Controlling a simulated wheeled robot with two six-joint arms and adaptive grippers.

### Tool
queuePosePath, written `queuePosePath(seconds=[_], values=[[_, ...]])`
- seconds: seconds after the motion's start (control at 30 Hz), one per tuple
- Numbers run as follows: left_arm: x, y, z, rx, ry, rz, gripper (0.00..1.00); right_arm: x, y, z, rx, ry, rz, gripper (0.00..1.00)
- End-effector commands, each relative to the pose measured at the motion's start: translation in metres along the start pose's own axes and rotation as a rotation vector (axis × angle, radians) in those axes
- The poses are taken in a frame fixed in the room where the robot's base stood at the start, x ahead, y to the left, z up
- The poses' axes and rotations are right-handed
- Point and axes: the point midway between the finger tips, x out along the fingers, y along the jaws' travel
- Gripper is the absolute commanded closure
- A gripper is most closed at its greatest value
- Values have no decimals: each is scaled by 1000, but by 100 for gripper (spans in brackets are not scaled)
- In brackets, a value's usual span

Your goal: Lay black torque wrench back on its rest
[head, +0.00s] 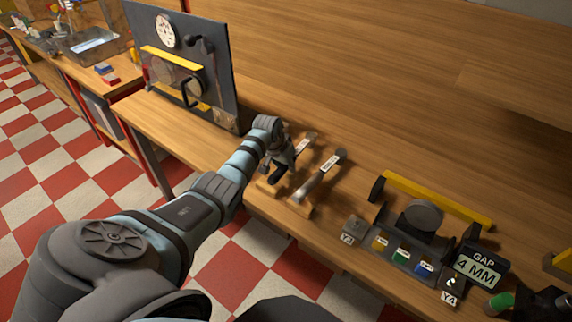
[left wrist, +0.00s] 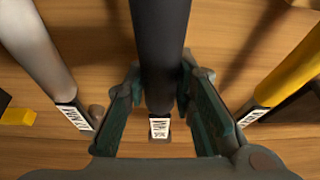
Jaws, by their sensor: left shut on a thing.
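My left gripper (head: 279,166) is over the wrench rests at the bench's front edge. In the left wrist view its two fingers (left wrist: 163,95) close around the dark shaft of the black torque wrench (left wrist: 160,40), whose white label shows below. In the head view the gripper hides much of this wrench. A silver wrench (head: 318,181) lies beside it to the right; it also shows in the left wrist view (left wrist: 35,45). A yellow wrench (left wrist: 290,75) shows on the other side. A wooden rest block (head: 268,188) is below the gripper; contact with the wrench cannot be told. My right gripper is not in view.
A dark upright panel (head: 185,65) with a gauge and yellow bars stands at the back left. To the right are a fixture with a yellow bar (head: 440,200), several coloured blocks and a "GAP 4 MM" display (head: 478,270). The bench behind the wrenches is clear.

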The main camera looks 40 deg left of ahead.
Motion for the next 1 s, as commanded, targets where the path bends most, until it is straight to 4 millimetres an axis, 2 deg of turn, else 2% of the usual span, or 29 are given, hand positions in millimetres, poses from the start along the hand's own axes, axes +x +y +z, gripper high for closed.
queuePosePath(seconds=[0.4, 0.43, 0.57, 0.87, 1.0], values=[[6, 0, 2, 0, 2, 0, 100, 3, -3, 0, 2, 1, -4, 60], [6, 0, 2, 0, 2, 0, 75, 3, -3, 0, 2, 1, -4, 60], [6, 0, 2, 0, 2, 0, 54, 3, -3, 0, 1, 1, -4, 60], [6, 0, 3, 0, -1, 0, 53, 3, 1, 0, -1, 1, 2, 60], [-5, 0, 2, 0, 2, 0, 53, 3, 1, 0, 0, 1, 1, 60]])
